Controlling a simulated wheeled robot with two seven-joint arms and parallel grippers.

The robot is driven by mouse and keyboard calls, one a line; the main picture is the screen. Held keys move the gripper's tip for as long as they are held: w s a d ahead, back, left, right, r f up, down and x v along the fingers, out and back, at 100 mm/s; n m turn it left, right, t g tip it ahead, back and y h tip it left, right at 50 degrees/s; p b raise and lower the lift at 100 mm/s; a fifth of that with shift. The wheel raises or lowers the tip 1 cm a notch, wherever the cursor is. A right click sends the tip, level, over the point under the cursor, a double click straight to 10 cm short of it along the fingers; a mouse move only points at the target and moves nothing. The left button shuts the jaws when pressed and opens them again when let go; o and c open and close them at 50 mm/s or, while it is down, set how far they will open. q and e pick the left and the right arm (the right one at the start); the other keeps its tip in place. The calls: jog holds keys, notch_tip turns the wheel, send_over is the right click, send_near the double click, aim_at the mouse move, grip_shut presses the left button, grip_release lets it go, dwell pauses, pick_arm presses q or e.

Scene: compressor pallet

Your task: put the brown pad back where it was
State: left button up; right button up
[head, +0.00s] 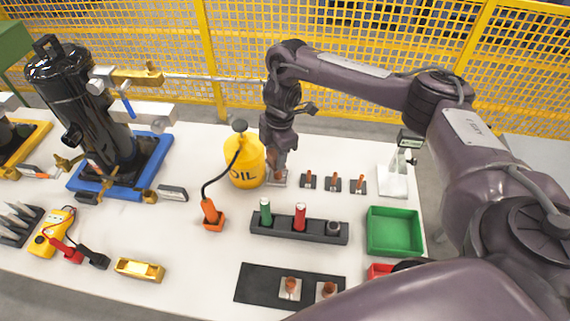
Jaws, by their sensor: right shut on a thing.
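My right gripper (279,155) reaches down just right of the yellow oil can, its fingers shut on a small brown piece (280,174), which I take to be the brown pad. The fingers hide much of it. A light square plate (271,183) shows right beneath it; I cannot tell whether the two touch. Two similar brown pieces stand on light square plates on the black mat (257,284) at the front: one brown piece (291,284) and another brown piece (328,289). My left gripper is not in view.
The yellow oil can (243,165) stands close left of my right gripper. Several small brown-topped dark blocks (333,184) stand to its right. A dark holder (272,230) with green and red cylinders, a green tray (393,232) and a black compressor (75,100) also occupy the table.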

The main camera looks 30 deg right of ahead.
jog(key=w+r+m, duration=0.6)
jog(key=w+r, duration=0.8)
jog(key=r, duration=0.5)
jog(key=d+f+m+h, duration=0.1)
jog(key=d+f+m, duration=0.1)
jog(key=m, duration=1)
jog(key=d+f+m+h, duration=0.1)
jog(key=d+f+m, duration=0.1)
jog(key=m, duration=1.1)
jog(key=shift+s+d+f+t+h, duration=0.3)
jog(key=shift+s+f, duration=0.1)
jog(key=shift+f, duration=0.3)
